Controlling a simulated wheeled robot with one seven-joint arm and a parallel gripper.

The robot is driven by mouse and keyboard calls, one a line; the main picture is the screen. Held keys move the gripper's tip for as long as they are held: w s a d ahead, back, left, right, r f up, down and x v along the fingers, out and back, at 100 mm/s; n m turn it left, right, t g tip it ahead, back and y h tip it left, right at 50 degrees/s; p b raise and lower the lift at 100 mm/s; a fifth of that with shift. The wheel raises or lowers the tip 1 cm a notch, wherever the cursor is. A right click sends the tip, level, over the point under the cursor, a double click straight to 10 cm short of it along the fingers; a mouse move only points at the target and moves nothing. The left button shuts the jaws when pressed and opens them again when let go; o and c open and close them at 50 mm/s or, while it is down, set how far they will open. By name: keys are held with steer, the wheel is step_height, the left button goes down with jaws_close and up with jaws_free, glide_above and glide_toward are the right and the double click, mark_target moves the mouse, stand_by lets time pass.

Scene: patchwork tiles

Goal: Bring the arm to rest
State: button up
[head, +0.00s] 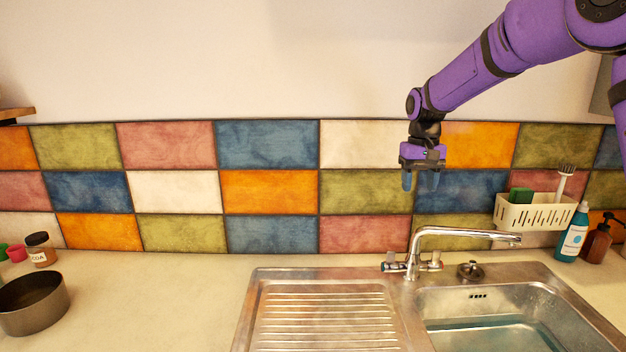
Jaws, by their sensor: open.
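My purple arm reaches in from the upper right of the head view. My gripper (421,181) hangs from its end, pointing down in front of the tiled wall. Its two bluish fingertips are apart, with nothing between them. It is above the tap (416,248) and apart from it. The gripper touches nothing that I can see.
The sink basin (480,304) holds water at the lower right, beside a ribbed drainboard (322,315). A dark pan (33,306) and jar (40,250) stand left. Counter between is clear.

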steer(key=s+d+r+t, duration=0.2)
steer(key=s+r, duration=0.3)
steer(key=s, duration=0.5)
steer(key=s+d+r+t, duration=0.1)
steer(key=s+r, duration=0.4)
steer(key=s, duration=0.6)
steer(key=s+d+f+t, duration=0.1)
steer(key=s+f+t, duration=0.1)
steer(key=s, duration=1.5)
steer(key=shift+s+d+f+t, duration=0.2)
steer(key=shift+d+f+t, duration=0.2)
steer(key=shift+f, duration=0.25)
